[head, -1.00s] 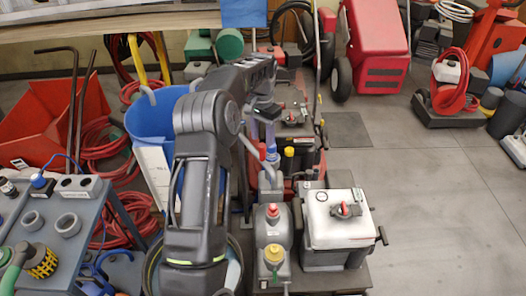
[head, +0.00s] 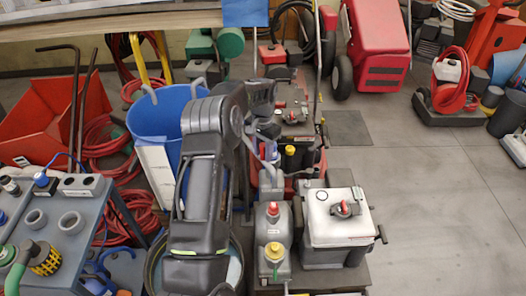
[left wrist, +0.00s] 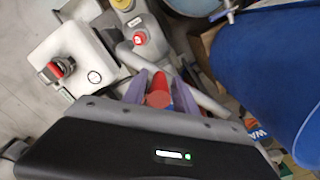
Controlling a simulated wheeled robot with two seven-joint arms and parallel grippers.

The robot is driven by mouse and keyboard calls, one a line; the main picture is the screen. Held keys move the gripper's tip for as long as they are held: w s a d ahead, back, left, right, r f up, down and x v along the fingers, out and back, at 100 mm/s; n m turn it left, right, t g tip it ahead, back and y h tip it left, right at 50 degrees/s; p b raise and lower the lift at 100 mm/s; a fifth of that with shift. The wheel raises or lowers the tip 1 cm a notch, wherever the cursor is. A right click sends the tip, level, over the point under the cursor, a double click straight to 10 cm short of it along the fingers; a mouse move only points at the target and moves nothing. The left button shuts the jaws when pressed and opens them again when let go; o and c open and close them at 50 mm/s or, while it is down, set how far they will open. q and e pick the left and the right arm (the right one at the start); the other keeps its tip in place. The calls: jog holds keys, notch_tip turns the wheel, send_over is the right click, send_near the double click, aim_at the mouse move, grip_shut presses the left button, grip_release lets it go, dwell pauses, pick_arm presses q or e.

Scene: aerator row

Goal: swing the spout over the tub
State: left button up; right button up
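My left gripper (head: 268,130) is low among the equipment in the middle of the head view, partly hidden by my own arm. In the left wrist view its two purplish fingers (left wrist: 160,92) stand on either side of a round red end (left wrist: 158,99), close to a grey pipe that looks like the spout (left wrist: 206,102). I cannot tell whether they grip it. The grey pipe also shows in the head view (head: 264,155). A round dark-rimmed tub (head: 152,266) is mostly behind my arm. My right gripper is not in view.
A blue bucket (head: 160,112) stands left of my arm. A grey bottle (head: 272,235) with red and yellow caps and a white-lidded box (head: 338,218) stand to the right. A grey cart (head: 60,225) is at the left.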

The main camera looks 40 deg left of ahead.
pick_arm(q)
grip_shut()
dwell(1.1)
